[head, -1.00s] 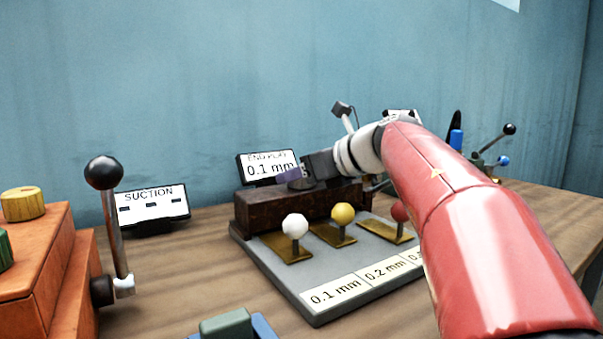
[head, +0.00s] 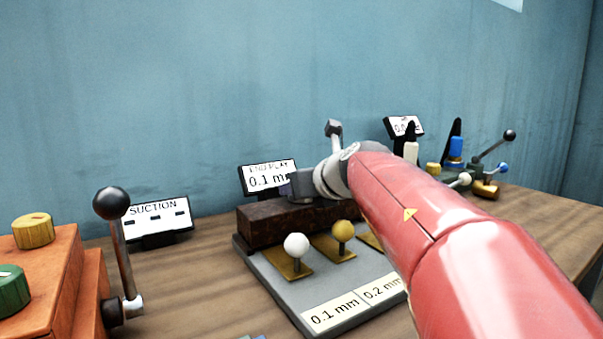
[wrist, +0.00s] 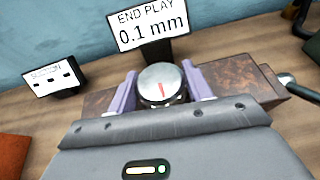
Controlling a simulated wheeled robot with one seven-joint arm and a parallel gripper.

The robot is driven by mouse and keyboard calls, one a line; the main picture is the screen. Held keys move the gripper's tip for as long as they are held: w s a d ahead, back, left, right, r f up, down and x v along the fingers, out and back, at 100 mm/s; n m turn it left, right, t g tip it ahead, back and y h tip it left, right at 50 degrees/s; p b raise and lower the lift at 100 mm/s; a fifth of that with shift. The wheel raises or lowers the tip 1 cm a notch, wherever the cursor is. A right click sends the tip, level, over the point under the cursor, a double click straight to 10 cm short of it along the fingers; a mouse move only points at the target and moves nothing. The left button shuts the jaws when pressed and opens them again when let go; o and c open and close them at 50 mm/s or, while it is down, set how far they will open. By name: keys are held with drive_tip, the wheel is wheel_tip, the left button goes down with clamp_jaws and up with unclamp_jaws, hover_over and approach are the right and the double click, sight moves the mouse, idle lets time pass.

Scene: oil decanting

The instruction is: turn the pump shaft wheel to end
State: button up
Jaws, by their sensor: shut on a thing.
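The pump shaft wheel (wrist: 161,83) is a round silver knob with a red mark on its top face. In the wrist view it sits between the two purple fingers of my gripper (wrist: 160,88), which is shut on it. The wheel stands over the dark brown block (head: 262,226). The END PLAY display (head: 267,176) behind it reads 0.1 mm, and it also shows in the wrist view (wrist: 148,27). In the head view my wrist hides the wheel and most of the fingers.
A grey board with white (head: 296,245) and yellow (head: 342,231) knobs and mm labels lies in front of the block. A black-ball lever (head: 111,204) on an orange box and the SUCTION display (head: 156,219) stand left. Bottles (head: 456,146) and levers stand far right.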

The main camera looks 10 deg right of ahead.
drive_tip(key=shift+d+m+t+h+p, duration=0.15)
drive_tip(key=shift+m+t+h+p, duration=0.25)
drive_tip(key=shift+m+h, duration=1.55)
drive_tip(key=shift+m+g+h, duration=0.3)
drive_tip(key=shift+m+h, duration=0.55)
drive_tip(key=shift+h, duration=0.6)
drive_tip(key=shift+m+g+h, duration=0.3)
drive_tip(key=shift+m+h, duration=0.2)
drive_tip(key=shift+m, duration=0.1)
drive_tip(key=o, duration=1)
